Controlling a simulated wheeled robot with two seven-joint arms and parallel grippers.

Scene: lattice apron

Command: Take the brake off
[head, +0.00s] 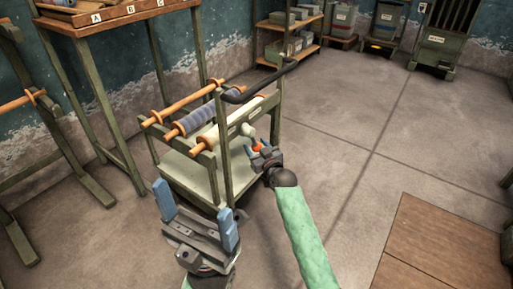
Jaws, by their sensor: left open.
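A green-framed cart (196,176) stands left of the middle in the head view, with a dark push handle (262,88) at its upper right. An orange-red part (256,148), perhaps the brake, shows on the cart's right side; its shape is too small to make out. My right gripper (262,157) is right at this part and partly hides it. I cannot tell whether its fingers touch or hold it. My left gripper (196,202) is open and empty, with blue fingers wide apart, in front of the cart's near end.
The cart carries a grey-blue roll (207,117) and a pale roll (225,127) on orange-ended bars. A wooden table (125,25) and a rack (30,135) stand to the left. Shelves (288,52) and bins stand behind. The floor to the right is clear up to a brown board (440,245).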

